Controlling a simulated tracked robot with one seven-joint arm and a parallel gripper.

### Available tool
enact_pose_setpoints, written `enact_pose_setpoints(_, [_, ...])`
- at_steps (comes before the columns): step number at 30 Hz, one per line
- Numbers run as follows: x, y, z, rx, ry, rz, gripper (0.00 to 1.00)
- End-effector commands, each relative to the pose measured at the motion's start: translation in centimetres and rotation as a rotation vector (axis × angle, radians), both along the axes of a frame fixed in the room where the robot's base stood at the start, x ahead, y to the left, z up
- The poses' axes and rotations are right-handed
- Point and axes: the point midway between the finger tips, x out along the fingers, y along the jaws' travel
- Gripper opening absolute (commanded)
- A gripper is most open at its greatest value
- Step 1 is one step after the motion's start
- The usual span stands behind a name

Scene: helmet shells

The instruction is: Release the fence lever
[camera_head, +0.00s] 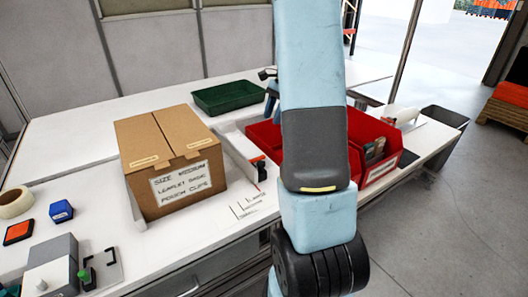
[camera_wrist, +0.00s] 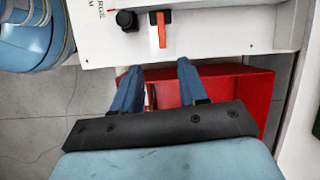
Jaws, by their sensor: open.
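The fence lever (camera_wrist: 161,30) is a small orange-red handle at the top of the wrist view, set in a black mount on a white surface. Beside it to the left is a black knob (camera_wrist: 126,20). In the head view the orange lever (camera_head: 258,159) shows small at the near end of the white fence (camera_head: 236,146), right of the cardboard box. My gripper (camera_wrist: 157,86) is open and empty in the wrist view. Its two blue fingers point toward the white surface, below and apart from the lever in the picture. In the head view my arm hides much of the area around the gripper.
A red bin (camera_wrist: 222,88) lies beneath my fingers in the wrist view; red bins (camera_head: 360,133) also stand right of my arm. The labelled cardboard box (camera_head: 165,150) sits left of the fence. A green tray (camera_head: 226,97) is behind. Printed size marks lie on the bench.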

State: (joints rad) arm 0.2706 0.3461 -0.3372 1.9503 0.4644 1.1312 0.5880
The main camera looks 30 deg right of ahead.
Motion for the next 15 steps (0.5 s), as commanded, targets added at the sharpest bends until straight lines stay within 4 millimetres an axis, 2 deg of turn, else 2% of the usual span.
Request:
enact_pose_setpoints(3, [0.5, -1.3, -1.5, 0.014, 0.032, -0.052, 0.43])
enact_pose_setpoints(7, [0.7, -1.8, -2.3, 0.019, 0.046, -0.078, 0.43])
enact_pose_setpoints(11, [0.7, -1.6, -3.1, 0.020, 0.049, -0.082, 0.43])
enact_pose_setpoints(15, [0.6, -0.8, -4.9, 0.021, 0.050, -0.081, 0.43])
